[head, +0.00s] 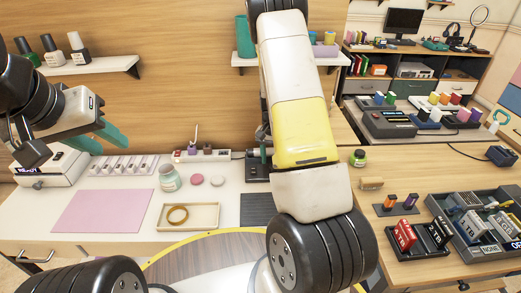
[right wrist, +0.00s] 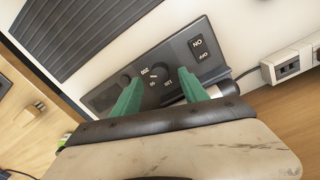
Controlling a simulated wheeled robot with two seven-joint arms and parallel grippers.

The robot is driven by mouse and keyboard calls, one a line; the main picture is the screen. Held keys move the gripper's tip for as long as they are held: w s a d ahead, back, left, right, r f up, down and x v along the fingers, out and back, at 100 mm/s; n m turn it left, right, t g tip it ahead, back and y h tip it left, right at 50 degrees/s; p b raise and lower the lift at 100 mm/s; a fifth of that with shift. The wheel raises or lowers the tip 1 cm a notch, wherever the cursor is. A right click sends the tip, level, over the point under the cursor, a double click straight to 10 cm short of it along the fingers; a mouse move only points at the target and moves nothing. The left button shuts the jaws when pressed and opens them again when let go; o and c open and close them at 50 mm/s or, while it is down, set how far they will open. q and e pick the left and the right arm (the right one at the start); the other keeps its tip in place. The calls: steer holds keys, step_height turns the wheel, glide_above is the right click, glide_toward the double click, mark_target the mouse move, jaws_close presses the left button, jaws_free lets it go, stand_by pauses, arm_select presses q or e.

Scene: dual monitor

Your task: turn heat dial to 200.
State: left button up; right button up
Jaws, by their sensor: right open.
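The heat dial (right wrist: 160,74) is a round black knob on a dark control panel (right wrist: 105,98), with small numbers around it, in the right wrist view. I cannot read for sure which number it points to. My right gripper (right wrist: 161,82) is open, its two green fingers on either side of the dial; whether they touch it I cannot tell. In the head view my right arm hides most of this gripper and the dial, and only part of the dark station (head: 256,172) shows. My left gripper (head: 99,139) is open and empty above the left of the table.
An ON/OFF switch (right wrist: 200,50) sits beside the dial. A power strip (head: 203,155) stands behind. A glass jar (head: 169,178), a wooden tray (head: 160,216) and a pink mat (head: 103,211) are on the table to the left. A right-hand bench holds a drive dock (head: 465,245).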

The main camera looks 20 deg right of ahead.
step_height(320, 180, up, 5)
steer(key=shift+f, duration=0.1)
stand_by(0.3)
steer(key=shift+a+r, duration=0.15)
steer(key=shift+r, duration=0.15)
steer(key=s+a+r+n+t+y, duration=0.1)
steer(key=s+a+r, duration=0.2)
steer(key=r, duration=0.4)
steer(key=s+a+r+n+t, duration=0.1)
steer(key=s+a+r, duration=0.1)
steer(key=r, duration=0.4)
steer(key=s+a+r+n+t+y, duration=0.1)
steer(key=s+a+r, duration=0.2)
steer(key=r, duration=0.4)
steer(key=s+a+r+n+t, duration=0.1)
steer(key=s+r, duration=0.3)
steer(key=s, duration=0.4)
steer(key=s+a+r+n+t, duration=0.2)
steer(key=s+r, duration=0.3)
steer(key=s, duration=0.3)
steer(key=shift+s+a+n+t+y, duration=0.15)
steer(key=shift+a+n+t+y, duration=0.15)
steer(key=shift+a+n, duration=0.4)
